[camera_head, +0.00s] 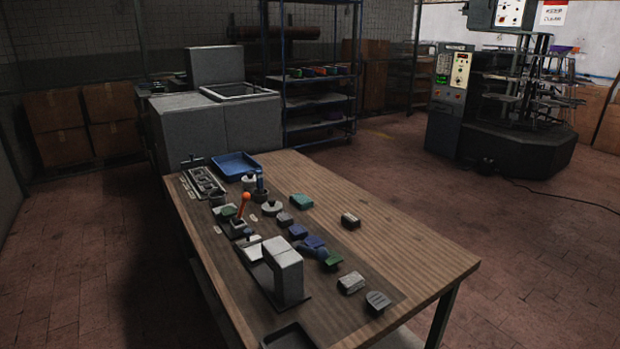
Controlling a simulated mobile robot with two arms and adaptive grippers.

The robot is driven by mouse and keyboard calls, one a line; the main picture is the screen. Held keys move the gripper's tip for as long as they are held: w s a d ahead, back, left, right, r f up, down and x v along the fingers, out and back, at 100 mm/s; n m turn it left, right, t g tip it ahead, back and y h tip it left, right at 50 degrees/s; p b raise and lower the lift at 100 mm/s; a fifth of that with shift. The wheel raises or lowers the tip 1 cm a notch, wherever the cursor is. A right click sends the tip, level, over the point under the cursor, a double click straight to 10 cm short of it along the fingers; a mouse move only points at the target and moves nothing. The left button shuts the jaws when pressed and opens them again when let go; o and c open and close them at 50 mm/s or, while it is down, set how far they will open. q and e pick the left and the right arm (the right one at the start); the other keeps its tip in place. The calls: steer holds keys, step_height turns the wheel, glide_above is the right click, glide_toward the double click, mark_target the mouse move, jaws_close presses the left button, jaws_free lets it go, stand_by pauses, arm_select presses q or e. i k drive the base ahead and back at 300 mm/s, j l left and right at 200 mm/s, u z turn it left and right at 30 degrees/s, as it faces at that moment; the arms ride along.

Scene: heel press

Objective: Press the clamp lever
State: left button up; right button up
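A lever with an orange-red knob (244,197) stands on a small base on the left half of the wooden table (400,245). It leans slightly to the right. I cannot tell for certain that this is the clamp lever. A pale grey block-shaped fixture (284,268) stands nearer to me on a dark plate. A dark blue upright handle (260,180) rises just behind the orange knob. Neither of my grippers is in view.
A blue tray (236,164) and a slotted metal rack (205,186) lie at the table's far end. Several small green, blue and grey blocks (302,201) are spread around the lever and fixture. A dark tray (290,338) is at the near edge. The table's right side is mostly clear.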

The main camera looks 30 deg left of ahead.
mark_target(245, 196)
steer(key=i+l+u, duration=0.2)
steer(key=u, duration=0.25)
steer(key=i+l+u, duration=0.2)
steer(key=l+u, duration=0.15)
steer(key=u, duration=0.15)
steer(key=i+l+u, duration=0.1)
steer(key=l+u, duration=0.2)
steer(key=u, duration=0.15)
steer(key=l+u, duration=0.5)
steer(key=i+j, duration=0.05)
steer(key=j, duration=0.05)
